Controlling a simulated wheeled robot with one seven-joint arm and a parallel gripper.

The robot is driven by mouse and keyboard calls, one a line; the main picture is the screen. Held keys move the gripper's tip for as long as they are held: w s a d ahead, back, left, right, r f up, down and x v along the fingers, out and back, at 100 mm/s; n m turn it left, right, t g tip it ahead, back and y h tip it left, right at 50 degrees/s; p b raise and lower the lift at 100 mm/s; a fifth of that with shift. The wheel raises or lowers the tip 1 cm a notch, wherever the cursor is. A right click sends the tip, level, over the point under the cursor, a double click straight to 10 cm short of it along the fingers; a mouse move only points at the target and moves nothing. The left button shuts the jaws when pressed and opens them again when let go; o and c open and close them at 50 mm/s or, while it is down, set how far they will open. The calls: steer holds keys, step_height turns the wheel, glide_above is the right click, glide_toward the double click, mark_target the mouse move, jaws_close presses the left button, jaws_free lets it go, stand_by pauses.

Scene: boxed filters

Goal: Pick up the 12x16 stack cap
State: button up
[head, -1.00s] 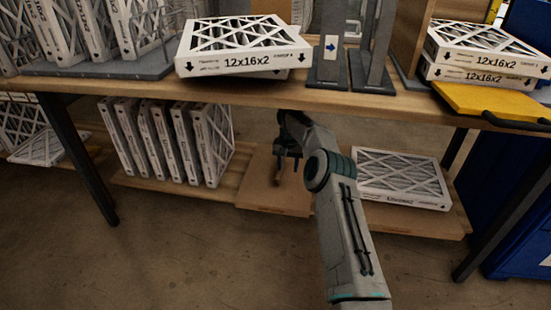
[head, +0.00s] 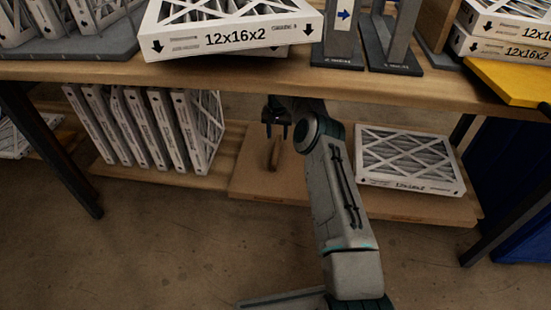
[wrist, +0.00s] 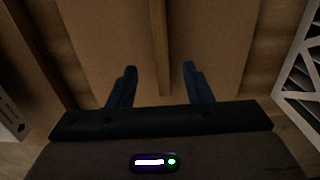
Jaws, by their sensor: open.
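A flat brown board with a raised wooden bar, which looks like the stack cap (head: 250,185), lies on the lower shelf between upright filters and a flat filter. Its bar (head: 274,155) runs front to back. My gripper (head: 276,131) is open and empty above the board, under the upper shelf. In the wrist view, the board (wrist: 95,40) lies below, and the bar (wrist: 159,35) runs between the two fingers of my gripper (wrist: 160,70), with a gap on each side. I cannot tell how far the fingertips are above the bar.
Several upright filters (head: 140,130) stand left of the board. A flat filter labelled 12x16x2 (head: 410,160) lies to its right. The upper shelf (head: 180,75) hangs above my gripper and carries a 12x16x2 filter (head: 235,38), dark stands (head: 395,55) and a yellow board (head: 505,82).

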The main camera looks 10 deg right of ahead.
mark_target(276, 149)
step_height(276, 149, down, 4)
steer(key=shift+b, duration=0.5)
steer(key=shift+s+a+f+b, duration=0.1)
steer(key=shift+f+b, duration=0.75)
steer(key=shift+f, duration=0.45)
steer(key=shift+a+f+b, duration=0.1)
steer(key=shift+f+b, duration=0.7)
steer(key=shift+f, duration=0.45)
steer(key=shift+r, duration=0.1)
jaws_close()
